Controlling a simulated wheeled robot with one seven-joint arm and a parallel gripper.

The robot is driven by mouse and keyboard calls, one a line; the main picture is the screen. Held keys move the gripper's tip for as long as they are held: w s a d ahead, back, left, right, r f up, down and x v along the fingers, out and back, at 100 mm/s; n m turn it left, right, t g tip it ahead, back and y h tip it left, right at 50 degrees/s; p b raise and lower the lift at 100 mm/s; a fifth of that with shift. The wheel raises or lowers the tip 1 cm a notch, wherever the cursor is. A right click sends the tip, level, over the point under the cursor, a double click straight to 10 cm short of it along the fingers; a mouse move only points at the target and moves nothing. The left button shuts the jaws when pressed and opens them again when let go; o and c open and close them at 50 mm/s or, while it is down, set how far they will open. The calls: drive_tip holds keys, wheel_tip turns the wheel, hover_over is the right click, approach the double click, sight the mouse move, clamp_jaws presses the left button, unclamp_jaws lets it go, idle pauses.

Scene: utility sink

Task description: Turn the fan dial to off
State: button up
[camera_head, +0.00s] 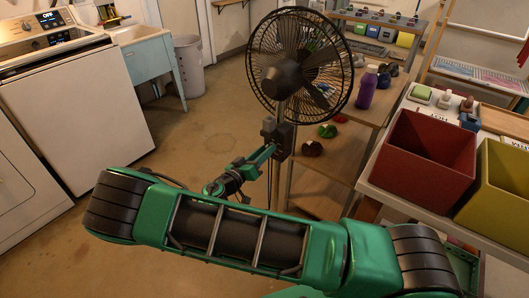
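A black pedestal fan (299,68) with a round wire cage stands at the centre of the view. Its dark control box (286,139) sits on the pole below the cage. The fan dial cannot be made out at this size. My green arm crosses the foreground, and its thin far end reaches up to the control box. My gripper (271,145) is at the left side of the box, touching it or very close. Its fingers are small and dark against the box, so I cannot tell whether they are open, shut or on the dial.
A wooden shelf with a purple bottle (367,87) stands right of the fan. A red bin (424,158) and a yellow bin (497,190) sit on a table at the right. A white washer (75,105) and blue sink (147,56) are at left. Floor left of the fan is clear.

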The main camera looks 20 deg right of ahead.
clamp_jaws()
drive_tip(key=shift+n, duration=0.3)
drive_tip(key=shift+s+f+n, duration=0.1)
drive_tip(key=shift+f+n, duration=0.1)
drive_tip(key=shift+n, duration=4.65)
drive_tip(key=shift+f+n, duration=0.25)
drive_tip(key=shift+n, duration=4.65)
drive_tip(key=shift+s+f+n, duration=0.1)
drive_tip(key=shift+f+n, duration=0.1)
drive_tip(key=shift+n, duration=4.65)
